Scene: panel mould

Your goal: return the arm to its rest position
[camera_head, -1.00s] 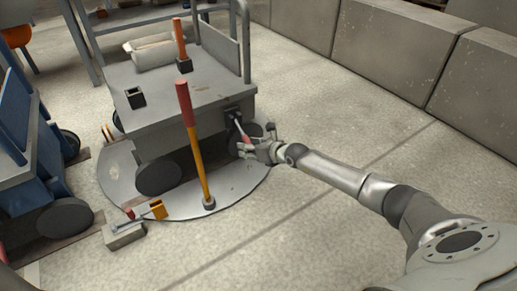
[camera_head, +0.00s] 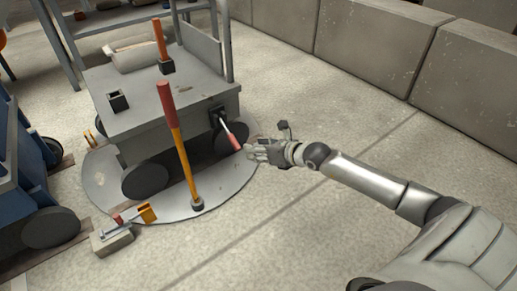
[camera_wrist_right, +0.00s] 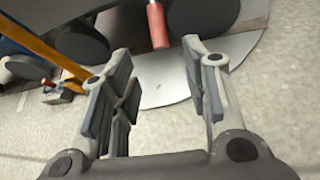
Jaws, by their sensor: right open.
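My right arm (camera_head: 375,182) reaches in from the lower right in the head view. Its gripper (camera_head: 252,151) is beside the grey trolley, close to a red-handled lever (camera_head: 230,135) on the trolley's side. In the right wrist view the gripper (camera_wrist_right: 160,95) is open, its two fingers apart with nothing between them. The lever's red grip (camera_wrist_right: 157,25) is ahead of the fingers, apart from them. My left gripper is in neither view.
The grey trolley (camera_head: 150,108) stands on a round metal plate (camera_head: 228,190). A tall lever with a red grip (camera_head: 175,130) rises beside it. A small block with a yellow clamp (camera_head: 112,240) lies at lower left. Concrete blocks (camera_head: 375,45) line the back. The floor at right is clear.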

